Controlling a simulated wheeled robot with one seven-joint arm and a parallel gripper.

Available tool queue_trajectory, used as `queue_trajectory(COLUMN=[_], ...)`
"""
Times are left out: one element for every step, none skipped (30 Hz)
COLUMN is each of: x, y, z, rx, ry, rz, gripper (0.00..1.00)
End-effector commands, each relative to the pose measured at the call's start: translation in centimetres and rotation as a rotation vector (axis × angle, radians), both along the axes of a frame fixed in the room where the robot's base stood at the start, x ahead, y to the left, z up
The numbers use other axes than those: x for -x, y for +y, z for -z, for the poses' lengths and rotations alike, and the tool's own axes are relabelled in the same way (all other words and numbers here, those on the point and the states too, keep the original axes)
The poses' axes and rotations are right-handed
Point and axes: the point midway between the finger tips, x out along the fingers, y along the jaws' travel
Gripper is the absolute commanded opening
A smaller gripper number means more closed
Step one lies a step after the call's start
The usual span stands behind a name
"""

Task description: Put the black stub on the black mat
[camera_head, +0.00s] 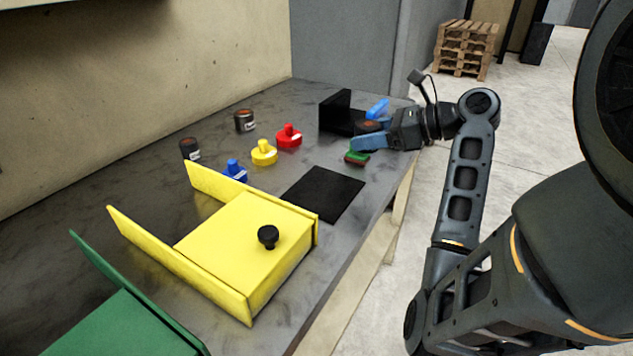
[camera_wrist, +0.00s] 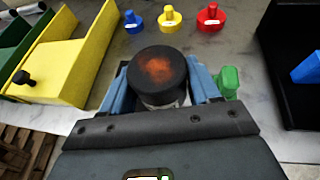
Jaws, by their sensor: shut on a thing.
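My gripper (camera_head: 371,127) is shut on a short dark cylinder, the black stub (camera_head: 366,127), with a rusty orange patch on its top. In the wrist view the stub (camera_wrist: 158,74) stands upright between the blue fingers, its lower side pale grey. Whether it touches the table is hard to tell. The black mat (camera_head: 323,193) lies flat on the grey table, to the left and nearer than my gripper, with nothing on it. Two similar dark cylinders with rusty tops (camera_head: 244,120) (camera_head: 189,150) stand by the wall.
A yellow box (camera_head: 245,240) with a black knob (camera_head: 268,236) stands beside the mat. Red (camera_head: 289,137), yellow (camera_head: 264,153), blue (camera_head: 234,171) and green (camera_head: 357,158) pieces lie about. A black bracket (camera_head: 336,112) is behind my gripper; a green box (camera_head: 120,325) is front left.

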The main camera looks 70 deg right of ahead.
Motion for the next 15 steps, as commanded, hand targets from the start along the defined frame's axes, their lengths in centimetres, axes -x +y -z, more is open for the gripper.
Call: queue_trajectory(x=[-0.9,-1.5,-2.1,-2.6,-3.2,-3.8,-4.3,-4.8,-5.4,-5.8,-6.2,-6.7,-7.0,-7.3,-7.6], y=[0.7,1.0,1.4,1.7,2.0,2.4,2.7,3.0,3.3,3.6,3.8,4.1,4.2,4.4,4.5], z=[0.8,1.1,1.6,1.9,2.3,2.7,3.1,3.4,3.8,4.1,4.3,4.7,4.9,5.0,5.2], rx=[-0.002,-0.001,-0.001,-0.001,0.000,-0.001,0.000,-0.001,-0.001,0.000,0.001,0.000,0.000,0.001,0.001], ry=[0.000,-0.001,0.000,0.000,0.000,-0.001,-0.001,0.000,-0.001,-0.001,-0.002,-0.001,-0.002,-0.002,-0.003], rz=[-0.005,-0.005,-0.005,-0.004,-0.004,-0.005,-0.005,-0.005,-0.004,-0.004,-0.004,-0.003,-0.002,-0.004,-0.003], gripper=[0.02,0.02,0.02,0.02,0.02,0.02,0.02,0.02,0.02,0.02,0.02,0.02,0.02,0.02,0.02])
